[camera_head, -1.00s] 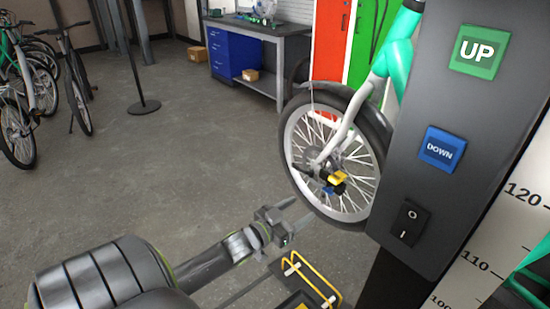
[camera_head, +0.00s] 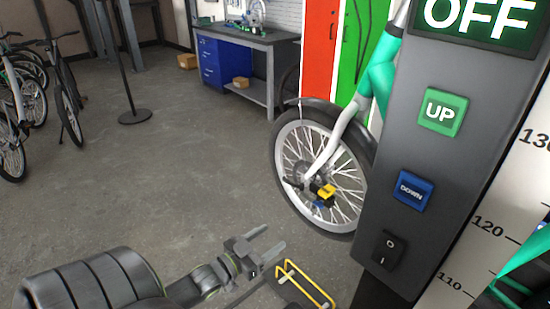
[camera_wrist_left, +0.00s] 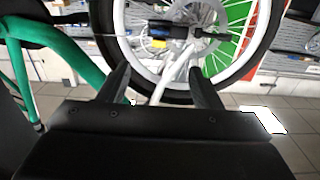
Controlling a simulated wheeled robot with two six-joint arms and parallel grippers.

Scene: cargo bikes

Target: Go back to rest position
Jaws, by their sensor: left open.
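My left gripper (camera_head: 265,247) shows at the bottom centre of the head view, with its arm coming in from the lower left. Its two fingers are apart with nothing between them. In the left wrist view the open fingers (camera_wrist_left: 160,85) point toward a bicycle wheel (camera_wrist_left: 200,50). In the head view the bicycle's wheel (camera_head: 290,140) stands beyond the gripper, apart from it, with a yellow and black part (camera_head: 323,192) at its hub. My right gripper is not in view.
A grey control post (camera_head: 400,150) with UP (camera_head: 441,111) and DOWN (camera_head: 412,188) buttons stands close on the right. A yellow wire frame (camera_head: 306,284) lies near the gripper. A workbench (camera_head: 262,48) and parked bikes (camera_head: 68,90) stand farther back.

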